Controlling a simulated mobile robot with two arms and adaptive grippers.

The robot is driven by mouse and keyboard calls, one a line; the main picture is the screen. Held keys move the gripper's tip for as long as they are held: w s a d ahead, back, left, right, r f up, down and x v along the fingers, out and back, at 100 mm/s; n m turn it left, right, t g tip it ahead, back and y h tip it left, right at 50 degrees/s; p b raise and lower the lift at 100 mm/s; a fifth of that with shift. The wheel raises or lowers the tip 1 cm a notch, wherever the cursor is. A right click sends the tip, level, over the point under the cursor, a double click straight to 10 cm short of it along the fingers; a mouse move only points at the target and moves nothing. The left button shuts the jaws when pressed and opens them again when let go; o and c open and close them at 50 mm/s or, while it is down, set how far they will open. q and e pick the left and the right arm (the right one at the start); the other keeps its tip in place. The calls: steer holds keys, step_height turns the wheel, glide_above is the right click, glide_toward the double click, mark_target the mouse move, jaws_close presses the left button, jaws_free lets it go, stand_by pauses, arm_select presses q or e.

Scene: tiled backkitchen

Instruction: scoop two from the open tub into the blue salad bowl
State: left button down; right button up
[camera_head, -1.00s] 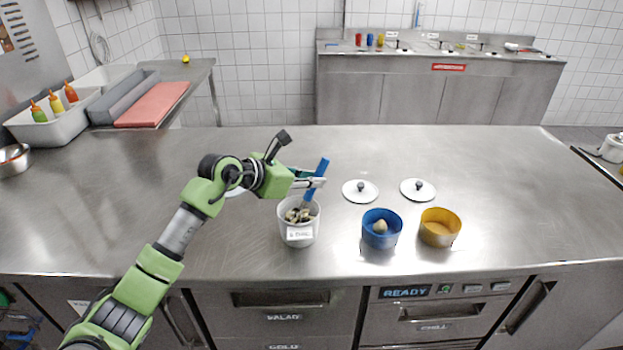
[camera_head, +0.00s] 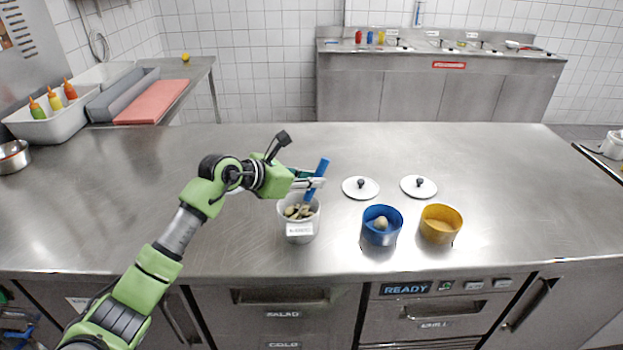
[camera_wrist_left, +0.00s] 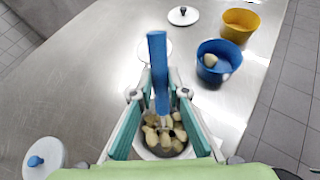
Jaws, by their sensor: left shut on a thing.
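The open tub (camera_head: 302,231) is white with a label and holds several pale, potato-like lumps; it stands on the steel counter. My left gripper (camera_head: 316,183) is above the tub, shut on a scoop with a blue handle (camera_head: 319,172). In the left wrist view the scoop's handle (camera_wrist_left: 157,60) stands up between the fingers, and its lower end reaches into the lumps (camera_wrist_left: 163,138); the scoop's head is hidden. The blue salad bowl (camera_head: 380,236) stands to the right of the tub with one pale lump (camera_head: 381,223) inside. My right gripper is not in view.
Two white lids (camera_head: 360,194) (camera_head: 419,194) lie behind the bowls. A lid with a blue knob (camera_wrist_left: 43,160) shows in the left wrist view. The counter is otherwise largely clear nearby.

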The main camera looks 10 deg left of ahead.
arm_select(q)
steer(key=shift+s+f+b, duration=0.1)
steer(key=shift+f+b, duration=0.3)
steer(key=shift+f, duration=0.2)
stand_by(1.1)
step_height(320, 180, up, 8)
steer(key=p, duration=0.5)
steer(key=shift+r, duration=0.1)
step_height(320, 180, up, 5)
steer(key=p, duration=0.2)
steer(key=shift+f+p, duration=0.2)
steer(key=shift+p, duration=0.1)
stand_by(0.3)
